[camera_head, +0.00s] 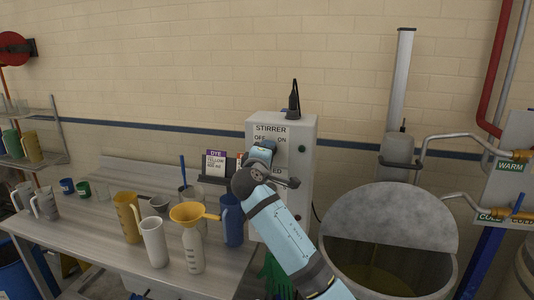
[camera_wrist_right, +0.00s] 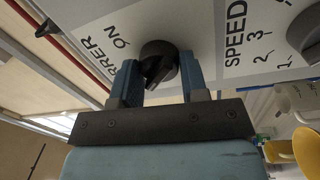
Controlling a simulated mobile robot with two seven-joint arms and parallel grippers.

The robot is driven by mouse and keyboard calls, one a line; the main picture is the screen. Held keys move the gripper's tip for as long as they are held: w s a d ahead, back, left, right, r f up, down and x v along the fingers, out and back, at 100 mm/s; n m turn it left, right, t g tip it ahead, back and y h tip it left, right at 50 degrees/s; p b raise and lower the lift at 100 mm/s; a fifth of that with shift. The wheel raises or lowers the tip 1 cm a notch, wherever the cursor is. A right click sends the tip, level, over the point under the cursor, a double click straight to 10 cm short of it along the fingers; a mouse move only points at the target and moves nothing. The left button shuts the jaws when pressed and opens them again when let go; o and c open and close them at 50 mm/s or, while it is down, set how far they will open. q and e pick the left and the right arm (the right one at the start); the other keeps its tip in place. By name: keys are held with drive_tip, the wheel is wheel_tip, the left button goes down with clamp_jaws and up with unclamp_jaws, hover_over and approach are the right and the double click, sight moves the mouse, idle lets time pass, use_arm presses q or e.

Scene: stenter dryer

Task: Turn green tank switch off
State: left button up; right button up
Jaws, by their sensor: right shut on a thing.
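A white control box (camera_head: 303,160) labelled STIRRER, OFF and ON stands on the bench against the wall. In the wrist view, its black stirrer knob (camera_wrist_right: 165,51) lies between the two blue fingers of my right gripper (camera_wrist_right: 158,80), which is shut on it. The ON label is to the knob's left; the OFF label is out of that view, and I cannot tell the knob's exact setting. In the head view my right gripper (camera_head: 262,152) is at the box front and hides the knob. My left gripper is not in view.
A second knob (camera_wrist_right: 306,35) by the SPEED label is close beside. A large metal tank (camera_head: 400,220) with a raised half lid stands right of the box. Jugs, a yellow funnel (camera_head: 188,212) on a bottle and a blue jug (camera_head: 232,222) crowd the bench (camera_head: 95,245) at left.

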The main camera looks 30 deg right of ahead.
drive_tip(key=shift+n, duration=0.4)
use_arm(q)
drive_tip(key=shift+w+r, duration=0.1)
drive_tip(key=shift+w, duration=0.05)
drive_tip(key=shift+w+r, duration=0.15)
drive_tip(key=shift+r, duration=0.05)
use_arm(e)
drive_tip(key=o, duration=0.9)
use_arm(q)
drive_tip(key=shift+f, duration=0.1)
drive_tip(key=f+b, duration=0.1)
drive_tip(key=b, duration=0.1)
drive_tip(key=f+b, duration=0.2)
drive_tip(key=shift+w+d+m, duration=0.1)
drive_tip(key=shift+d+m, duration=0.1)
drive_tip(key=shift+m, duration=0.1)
use_arm(e)
drive_tip(key=v, duration=1.3)
drive_tip(key=shift+s+a+f, duration=0.1)
drive_tip(key=shift+s+a, duration=0.15)
drive_tip(key=shift+s, duration=0.05)
